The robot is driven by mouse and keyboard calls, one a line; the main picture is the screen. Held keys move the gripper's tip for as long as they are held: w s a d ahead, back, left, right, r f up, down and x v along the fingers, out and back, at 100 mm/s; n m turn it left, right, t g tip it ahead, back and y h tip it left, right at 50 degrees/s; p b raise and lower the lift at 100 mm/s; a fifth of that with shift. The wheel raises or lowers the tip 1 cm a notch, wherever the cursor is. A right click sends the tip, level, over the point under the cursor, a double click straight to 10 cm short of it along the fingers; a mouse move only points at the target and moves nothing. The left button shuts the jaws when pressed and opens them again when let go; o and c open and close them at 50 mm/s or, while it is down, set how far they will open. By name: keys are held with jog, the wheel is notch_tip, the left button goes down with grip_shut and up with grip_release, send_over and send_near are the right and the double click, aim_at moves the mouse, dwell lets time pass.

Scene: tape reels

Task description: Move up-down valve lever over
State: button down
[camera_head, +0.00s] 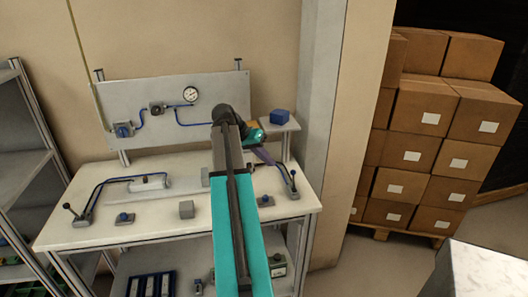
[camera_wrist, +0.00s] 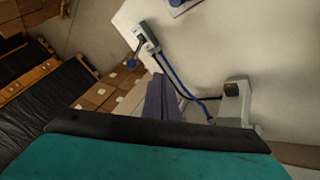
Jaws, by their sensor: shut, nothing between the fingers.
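Two small grey valves with dark levers sit on the white workbench (camera_head: 160,232). The left valve lever (camera_head: 69,207) ends in a black knob at the bench's left front. The right valve lever (camera_head: 293,174) stands near the right edge. I cannot tell which one the task means. My gripper (camera_head: 266,157), with purple fingers, is shut and empty, just left of the right valve and apart from it in the head view. My arm hides part of the bench.
Behind the bench stands a panel (camera_head: 165,95) with a gauge (camera_head: 190,94) and blue tubing. A blue block (camera_head: 279,116) sits on a grey stand at right. A grey cube (camera_head: 186,209) lies on the bench. Stacked cartons (camera_head: 424,103) stand right, beyond a pillar.

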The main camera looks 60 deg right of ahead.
jog(key=s+d+f+p, duration=0.1)
jog(key=s+f+p, duration=0.1)
jog(key=s, duration=0.3)
jog(key=shift+s+d+f, duration=0.2)
